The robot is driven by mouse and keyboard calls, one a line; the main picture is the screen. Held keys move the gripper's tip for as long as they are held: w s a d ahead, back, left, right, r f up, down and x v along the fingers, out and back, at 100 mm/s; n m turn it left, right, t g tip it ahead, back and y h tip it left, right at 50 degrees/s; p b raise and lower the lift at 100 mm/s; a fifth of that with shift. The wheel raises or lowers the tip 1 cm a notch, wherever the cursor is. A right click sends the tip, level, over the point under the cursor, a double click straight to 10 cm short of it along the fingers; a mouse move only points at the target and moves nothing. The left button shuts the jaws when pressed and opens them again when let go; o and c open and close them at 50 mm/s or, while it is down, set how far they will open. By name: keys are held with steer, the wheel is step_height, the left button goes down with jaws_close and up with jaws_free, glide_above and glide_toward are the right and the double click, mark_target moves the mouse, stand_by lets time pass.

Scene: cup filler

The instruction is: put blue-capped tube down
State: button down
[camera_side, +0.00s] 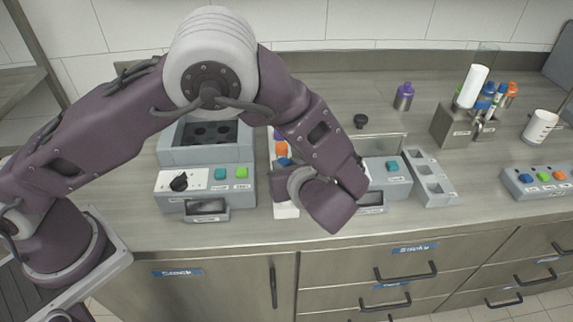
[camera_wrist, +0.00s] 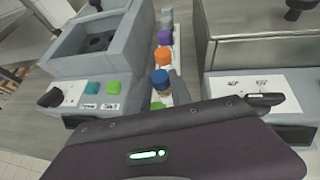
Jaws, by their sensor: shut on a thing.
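The blue-capped tube (camera_wrist: 160,79) shows in the wrist view just beyond the edge of my wrist, in line with the narrow tube rack. My gripper (camera_wrist: 165,95) is shut on it; the fingers are mostly hidden behind my mauve wrist housing. In the side view the blue cap (camera_side: 284,161) shows beside my wrist, and my forearm covers most of the gripper. The narrow light rack (camera_side: 285,211) lies under it. Whether the tube's lower end touches the rack is hidden.
An orange-capped tube (camera_wrist: 163,56) and a purple-capped tube (camera_wrist: 165,37) stand in line behind. A grey machine with wells (camera_side: 206,155) stands close on the left, another machine (camera_side: 393,178) on the right. A grey empty-slotted holder (camera_side: 432,180) is further right. The front counter is clear.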

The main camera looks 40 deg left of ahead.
steer(key=c, duration=1.1)
jaws_free()
steer(key=shift+c, duration=0.2)
steer(key=shift+r, duration=0.1)
steer(key=v, duration=1.2)
